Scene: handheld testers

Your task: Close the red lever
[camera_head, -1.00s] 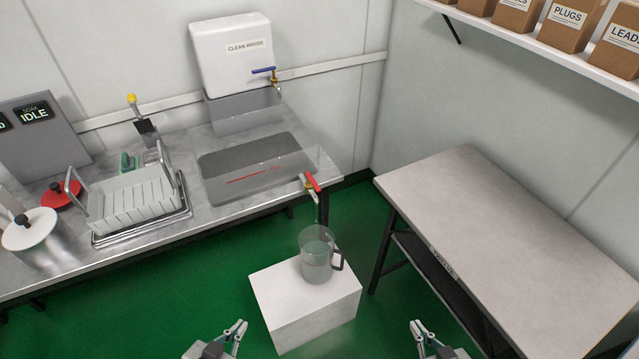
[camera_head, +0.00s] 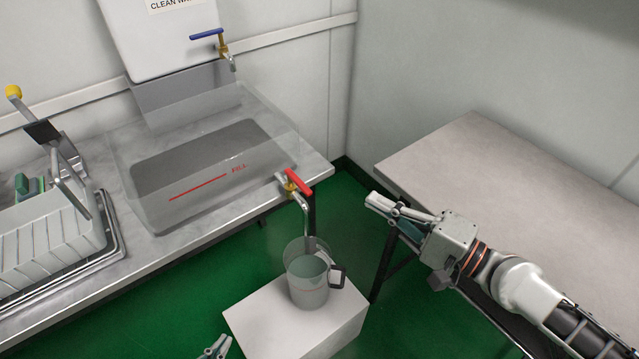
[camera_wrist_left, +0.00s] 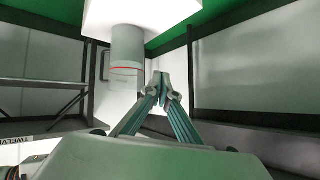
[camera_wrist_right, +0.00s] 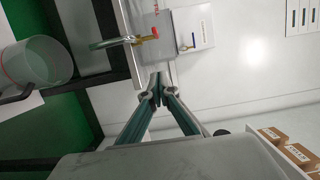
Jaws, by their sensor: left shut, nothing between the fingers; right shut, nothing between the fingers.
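The red lever (camera_head: 299,182) sits on a brass tap at the front edge of the clear tank, above a jug. It also shows in the right wrist view (camera_wrist_right: 155,33). The clear jug (camera_head: 308,278) stands under the spout on a white block; it shows in the left wrist view (camera_wrist_left: 126,62) too. My right gripper (camera_head: 370,201) is shut and empty, to the right of the lever and apart from it; its tips show in the right wrist view (camera_wrist_right: 157,78). My left gripper (camera_head: 222,342) is shut and empty, low in front of the block (camera_head: 270,315).
A clear tank (camera_head: 150,205) with a red fill line sits on the metal counter (camera_head: 120,185). A white water container (camera_head: 160,45) with a blue-handled tap (camera_head: 207,34) stands behind it. A dish rack (camera_head: 50,245) is at left. A bare table (camera_head: 480,150) stands at right.

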